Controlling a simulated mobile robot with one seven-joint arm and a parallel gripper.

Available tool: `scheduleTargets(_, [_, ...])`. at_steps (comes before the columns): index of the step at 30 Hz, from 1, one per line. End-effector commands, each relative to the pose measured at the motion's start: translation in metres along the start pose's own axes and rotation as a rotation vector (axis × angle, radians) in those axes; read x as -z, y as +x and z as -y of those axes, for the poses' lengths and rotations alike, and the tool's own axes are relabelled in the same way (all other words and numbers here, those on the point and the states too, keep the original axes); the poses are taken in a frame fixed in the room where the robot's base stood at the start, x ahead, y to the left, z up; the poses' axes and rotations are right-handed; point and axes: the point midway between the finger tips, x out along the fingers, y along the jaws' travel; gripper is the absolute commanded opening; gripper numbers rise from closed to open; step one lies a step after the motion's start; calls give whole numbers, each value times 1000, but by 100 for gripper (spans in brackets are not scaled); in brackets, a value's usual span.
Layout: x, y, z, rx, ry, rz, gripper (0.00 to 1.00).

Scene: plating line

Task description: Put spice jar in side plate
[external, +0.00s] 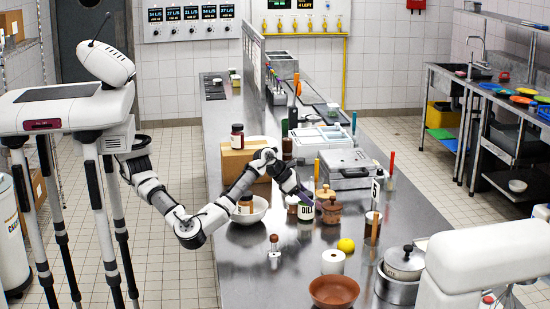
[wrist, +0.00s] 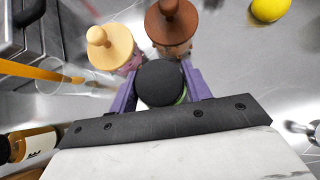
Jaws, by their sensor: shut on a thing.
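The spice jar is a small jar with a black lid and a white label reading DILL (external: 306,212). In the wrist view its round black lid (wrist: 160,82) lies between the purple fingers of my gripper (wrist: 160,92), which is shut on it. In the external view my gripper (external: 303,196) reaches down to the jar from the upper left. The jar is upright; I cannot tell whether its base touches the steel counter. I cannot pick out a side plate for certain in either view.
Two wooden-topped grinders, one pale (wrist: 110,45) and one brown (wrist: 172,25), stand close to the jar. A white bowl (external: 260,216) is to its left. A yellow lemon (external: 346,245), a paper roll (external: 333,262) and a terracotta bowl (external: 334,291) are nearer the front.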

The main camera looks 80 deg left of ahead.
Motion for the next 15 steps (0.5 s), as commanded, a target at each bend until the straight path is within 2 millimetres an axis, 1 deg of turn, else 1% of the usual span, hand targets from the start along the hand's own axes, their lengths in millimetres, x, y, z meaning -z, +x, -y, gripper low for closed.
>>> scheduleTargets(5, [-7, -6, 0, 1, 0, 2, 14])
scheduleTargets(8, [-16, -15, 0, 2, -1, 4, 14])
scheduleTargets(11, [-29, -28, 0, 1, -2, 5, 14])
scheduleTargets(15, [-51, -50, 0, 1, -1, 5, 14])
